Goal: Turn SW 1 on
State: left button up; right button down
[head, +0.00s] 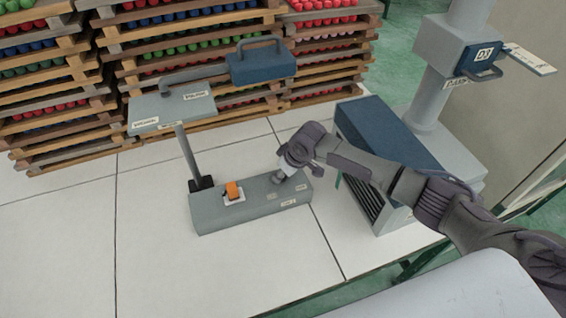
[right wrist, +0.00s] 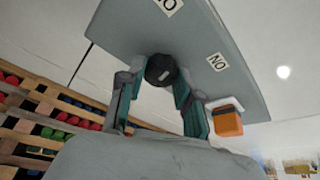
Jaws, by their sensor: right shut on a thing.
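A grey switch box (head: 250,205) lies on the white table. It carries an orange rocker switch (head: 233,191) in a white frame, and the same switch shows in the right wrist view (right wrist: 227,122). A round dark knob (right wrist: 160,68) sits near the other end of the box. My right gripper (head: 290,174) is at that end, with its fingers shut on the sides of the knob. The labels on the box are too small or cut off to tell which control is SW 1. My left gripper is not in view.
A grey post on the box's left bears a plate (head: 172,110) with labels. A blue handled block (head: 262,62) is behind it. A blue and grey slatted unit (head: 385,135) stands close on the right. Wooden trays (head: 60,140) with coloured pieces are stacked behind. The table's left is clear.

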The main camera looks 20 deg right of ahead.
jog(key=m+p, duration=0.2)
jog(key=m+h+p, duration=0.1)
jog(key=p, duration=0.1)
jog(key=shift+s+a+r+m, duration=0.15)
jog(key=shift+a+r+m, duration=0.1)
jog(key=shift+m, duration=0.15)
jog(key=shift+m+t+h+p, duration=0.3)
jog(key=shift+m+h+p, duration=0.2)
jog(key=shift+m+p, duration=0.35)
jog(key=m+h+p, duration=0.1)
jog(key=m, duration=0.1)
jog(key=shift+a+f+m, duration=0.1)
jog(key=shift+f+m, duration=0.05)
jog(key=shift+m, duration=0.2)
jog(key=shift+f+m+h+p, duration=0.1)
jog(key=shift+m+h+p, duration=0.45)
jog(key=shift+m, duration=1.15)
jog(key=c, duration=0.8)
grip_release()
jog(key=v, duration=1.2)
jog(key=shift+w+a, duration=0.15)
jog(key=shift+w, duration=0.2)
